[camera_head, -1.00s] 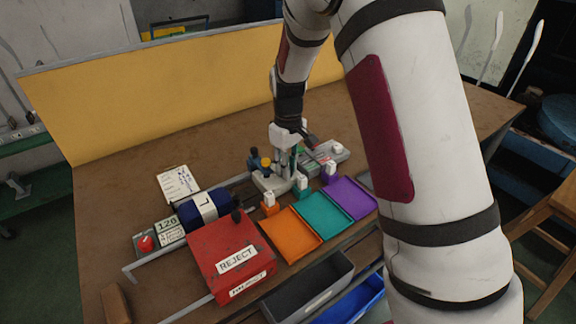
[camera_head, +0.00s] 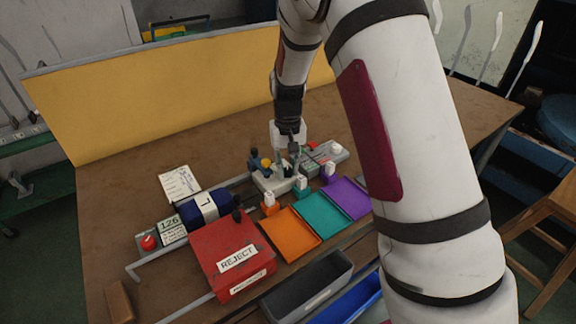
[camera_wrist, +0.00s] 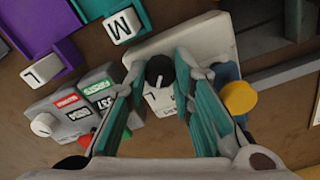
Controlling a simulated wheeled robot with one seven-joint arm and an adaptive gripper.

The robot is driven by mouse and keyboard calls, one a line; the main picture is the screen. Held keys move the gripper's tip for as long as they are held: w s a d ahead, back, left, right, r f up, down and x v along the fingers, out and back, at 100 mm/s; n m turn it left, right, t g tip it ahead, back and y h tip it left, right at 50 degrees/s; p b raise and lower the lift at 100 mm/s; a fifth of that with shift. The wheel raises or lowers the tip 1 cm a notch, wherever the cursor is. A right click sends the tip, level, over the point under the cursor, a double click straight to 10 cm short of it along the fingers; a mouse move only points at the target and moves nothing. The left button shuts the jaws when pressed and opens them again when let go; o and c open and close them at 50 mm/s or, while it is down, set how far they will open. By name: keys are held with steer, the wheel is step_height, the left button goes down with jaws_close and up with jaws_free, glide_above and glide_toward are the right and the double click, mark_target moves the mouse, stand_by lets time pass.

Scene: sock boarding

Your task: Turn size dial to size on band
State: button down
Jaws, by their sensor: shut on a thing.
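The size dial (camera_wrist: 159,70) is a black round knob with a white pointer line, on a pale plate (camera_wrist: 205,45) with letters beside it. An L shows just below the knob, and the pointer line slants down toward the lettered side. My gripper (camera_wrist: 161,68) has its teal fingers shut on the knob from both sides. The head view shows my gripper (camera_head: 294,168) low over the pale station; there the arm's end hides most of the dial. The white band (camera_head: 206,206) around the navy sock roll (camera_head: 188,214) carries a dark mark like an L.
Close to the dial are a yellow knob (camera_wrist: 238,97) and a grey box with coloured labels (camera_wrist: 88,108). Orange (camera_head: 291,236), teal (camera_head: 324,217) and purple (camera_head: 348,197) trays lie in front, beside a red REJECT box (camera_head: 215,245). A counter (camera_head: 170,224) appears to read 126.

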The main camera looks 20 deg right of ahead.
mark_target(287, 169)
steer(key=shift+m, duration=0.7)
steer(key=c, duration=1.7)
jaws_free()
steer(key=shift+o, duration=0.2)
steer(key=shift+r, duration=0.15)
step_height(287, 169, up, 12)
